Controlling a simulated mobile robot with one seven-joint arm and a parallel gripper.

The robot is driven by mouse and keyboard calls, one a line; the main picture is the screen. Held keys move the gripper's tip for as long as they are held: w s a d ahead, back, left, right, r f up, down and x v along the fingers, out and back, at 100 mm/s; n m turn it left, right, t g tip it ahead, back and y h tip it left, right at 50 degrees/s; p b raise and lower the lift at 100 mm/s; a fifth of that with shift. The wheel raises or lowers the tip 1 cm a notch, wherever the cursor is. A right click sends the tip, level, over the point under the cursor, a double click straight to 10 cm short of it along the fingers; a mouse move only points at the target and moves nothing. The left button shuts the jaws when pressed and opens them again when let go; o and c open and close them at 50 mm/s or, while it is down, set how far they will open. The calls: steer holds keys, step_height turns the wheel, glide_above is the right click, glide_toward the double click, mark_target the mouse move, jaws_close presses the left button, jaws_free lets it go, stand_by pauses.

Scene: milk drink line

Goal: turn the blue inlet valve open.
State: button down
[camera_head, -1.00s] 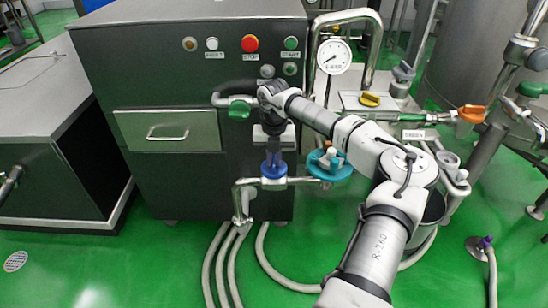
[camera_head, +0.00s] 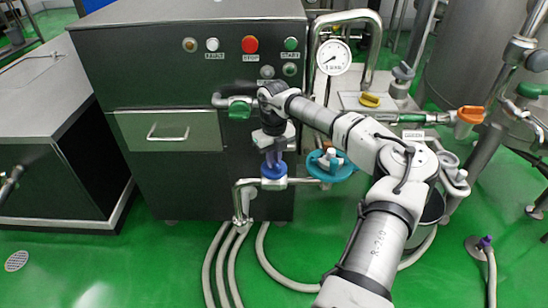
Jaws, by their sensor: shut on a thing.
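The blue inlet valve (camera_head: 273,172) sits on a horizontal metal pipe in front of the dark cabinet. My gripper (camera_head: 273,156) reaches down onto it from above and is shut on its handle. The handle is largely covered by the fingers, so its exact angle is hard to tell.
A teal round valve (camera_head: 330,165) is close on the right, on the same pipe, below my forearm. A green-handled valve (camera_head: 239,108) is at upper left. The cabinet (camera_head: 190,75) stands directly behind, with a pressure gauge (camera_head: 333,57) at its right. Hoses (camera_head: 228,262) run along the green floor.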

steer(key=n, duration=0.6)
steer(key=shift+w+r+p, duration=0.1)
steer(key=shift+p, duration=0.25)
steer(key=n, duration=0.5)
steer(key=shift+n, duration=0.3)
steer(key=shift+a, duration=0.1)
steer(key=c, duration=1.5)
jaws_free()
steer(key=shift+o, duration=0.2)
step_height(320, 180, up, 14)
